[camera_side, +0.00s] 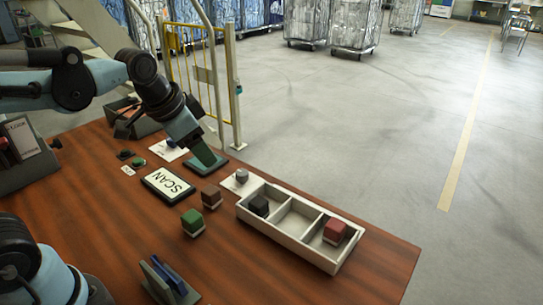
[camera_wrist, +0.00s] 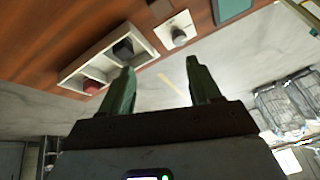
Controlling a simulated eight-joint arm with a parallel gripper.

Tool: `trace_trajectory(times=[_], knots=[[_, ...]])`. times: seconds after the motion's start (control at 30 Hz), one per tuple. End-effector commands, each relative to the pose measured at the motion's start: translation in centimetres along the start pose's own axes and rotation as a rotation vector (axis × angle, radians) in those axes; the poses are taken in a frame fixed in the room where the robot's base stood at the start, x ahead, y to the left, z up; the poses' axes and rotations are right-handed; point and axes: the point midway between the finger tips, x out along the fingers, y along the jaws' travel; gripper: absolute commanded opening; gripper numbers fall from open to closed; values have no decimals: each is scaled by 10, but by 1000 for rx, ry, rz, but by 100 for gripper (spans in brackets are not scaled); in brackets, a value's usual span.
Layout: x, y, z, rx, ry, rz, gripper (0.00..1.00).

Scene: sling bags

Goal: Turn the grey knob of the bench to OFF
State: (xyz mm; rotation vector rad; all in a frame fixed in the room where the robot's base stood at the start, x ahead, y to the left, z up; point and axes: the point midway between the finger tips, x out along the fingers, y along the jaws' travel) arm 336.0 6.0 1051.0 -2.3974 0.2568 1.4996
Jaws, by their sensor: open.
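My gripper (camera_side: 208,158) is above the bench, to the left of the knob and over a dark green pad (camera_side: 222,167). In the wrist view my gripper (camera_wrist: 161,66) has its two green fingers apart with nothing between them. It does not touch the knob.
A white divided tray (camera_side: 290,244) holds a black block (camera_side: 258,205) and a red block (camera_side: 335,232). A blue item (camera_side: 168,276) is at the front. A yellow railing (camera_side: 180,62) stands behind.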

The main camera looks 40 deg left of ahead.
Motion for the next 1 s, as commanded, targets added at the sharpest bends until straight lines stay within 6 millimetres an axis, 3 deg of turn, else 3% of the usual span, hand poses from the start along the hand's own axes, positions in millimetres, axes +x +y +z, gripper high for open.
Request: trace_trajectory(times=[0.27, 0.5, 0.73, 1.0], knots=[[17, -27, -49, 350, -148, 83, 63], [48, -47, -80, 648, -248, 200, 63], [79, -59, -94, 867, -300, 312, 63], [94, -62, -95, 944, -313, 356, 63]])
